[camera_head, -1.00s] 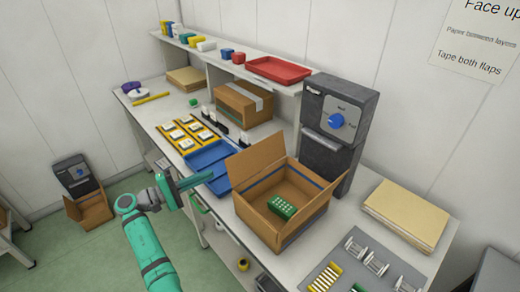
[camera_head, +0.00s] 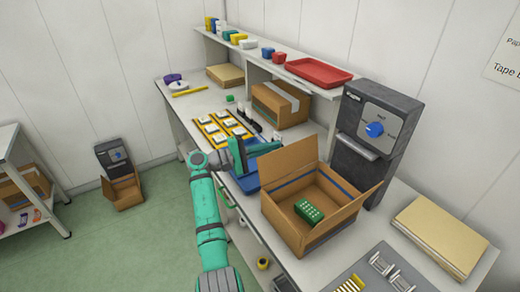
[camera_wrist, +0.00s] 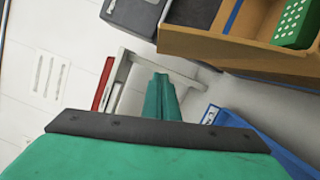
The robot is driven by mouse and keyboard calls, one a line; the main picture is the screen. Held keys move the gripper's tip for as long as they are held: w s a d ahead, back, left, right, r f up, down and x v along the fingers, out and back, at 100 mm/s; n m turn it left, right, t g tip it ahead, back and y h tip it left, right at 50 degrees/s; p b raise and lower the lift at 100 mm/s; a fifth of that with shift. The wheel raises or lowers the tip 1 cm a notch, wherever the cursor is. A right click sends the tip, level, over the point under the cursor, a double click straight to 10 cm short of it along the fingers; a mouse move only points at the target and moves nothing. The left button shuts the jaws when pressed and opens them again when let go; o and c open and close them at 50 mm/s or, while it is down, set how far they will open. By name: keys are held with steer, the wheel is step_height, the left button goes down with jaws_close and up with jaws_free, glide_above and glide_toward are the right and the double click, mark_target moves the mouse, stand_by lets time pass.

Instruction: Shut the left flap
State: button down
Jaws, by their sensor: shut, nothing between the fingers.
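An open cardboard box (camera_head: 292,237) stands on the bench, with a green block with pale dots (camera_head: 309,211) inside. Its left flap (camera_head: 287,166) stands up, leaning outward. The right flap (camera_head: 368,203) also stands open. My gripper (camera_head: 277,147) is shut and empty, over the blue tray, just left of and above the left flap's top edge. I cannot tell whether it touches the flap. In the wrist view the shut fingers (camera_wrist: 162,95) point ahead, and the box (camera_wrist: 235,48) shows at the upper right with the green block in it.
A dark machine with a blue knob (camera_head: 373,138) stands behind the box. A blue tray (camera_head: 248,183) lies under my gripper. A taped closed box (camera_head: 280,105) sits farther back under the shelf. A stack of tan folders (camera_head: 440,236) lies to the right.

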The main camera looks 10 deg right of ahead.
mark_target(290, 159)
steer(key=shift+s+d+r, duration=0.2)
steer(key=shift+s+d, duration=0.05)
steer(key=shift+s, duration=0.5)
steer(key=shift+s+d+r, duration=0.2)
steer(key=shift+s, duration=0.55)
